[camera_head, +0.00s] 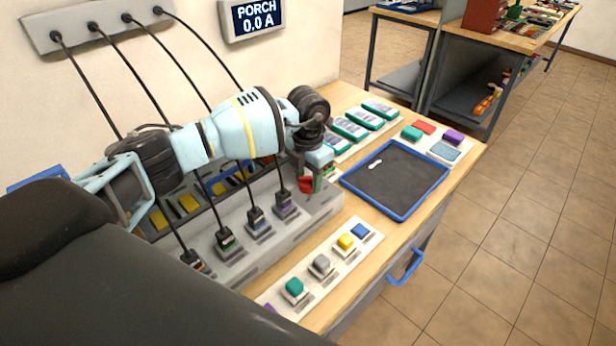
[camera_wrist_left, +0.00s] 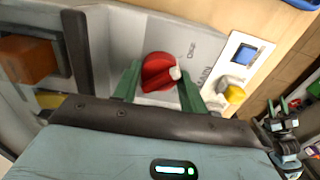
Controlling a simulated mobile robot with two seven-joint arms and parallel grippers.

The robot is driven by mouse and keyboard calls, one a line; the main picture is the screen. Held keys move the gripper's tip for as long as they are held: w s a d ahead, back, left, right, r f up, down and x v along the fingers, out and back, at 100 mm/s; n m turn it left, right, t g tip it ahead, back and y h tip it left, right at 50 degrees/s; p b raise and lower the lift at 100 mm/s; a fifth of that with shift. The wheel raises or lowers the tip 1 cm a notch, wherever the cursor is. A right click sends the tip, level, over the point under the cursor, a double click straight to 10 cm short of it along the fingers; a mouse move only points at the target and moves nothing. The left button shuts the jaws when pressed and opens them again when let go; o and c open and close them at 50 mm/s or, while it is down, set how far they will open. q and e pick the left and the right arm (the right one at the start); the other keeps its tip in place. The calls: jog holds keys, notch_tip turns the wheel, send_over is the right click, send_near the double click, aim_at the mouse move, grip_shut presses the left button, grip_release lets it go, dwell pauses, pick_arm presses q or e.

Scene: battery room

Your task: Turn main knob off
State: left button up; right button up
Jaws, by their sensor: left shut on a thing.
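The main knob is a red round knob (camera_wrist_left: 158,70) on a grey panel, with a white pointer mark on its right side toward the lettering "MAIN". In the head view the red knob (camera_head: 306,185) shows at the right end of the grey battery housing (camera_head: 325,205). My left gripper (camera_head: 314,178) reaches down over it. In the wrist view its green fingers (camera_wrist_left: 160,84) stand on either side of the knob and are shut on it. My right gripper (camera_wrist_left: 276,106) shows small at the right edge of the wrist view, away from the knob; its jaw state is unclear.
A white strip with several coloured buttons (camera_head: 321,265) lies in front of the housing. A blue-rimmed dark tray (camera_head: 347,183) is to the right. Black cables (camera_head: 180,65) run from the wall to plugs on the housing. A wall display (camera_head: 252,17) reads "PORCH 0.0 A".

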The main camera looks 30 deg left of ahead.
aim_at(308, 178)
dwell(0.5)
pick_arm(q)
jog(key=o, duration=1)
jog(key=shift+r, duration=3.95)
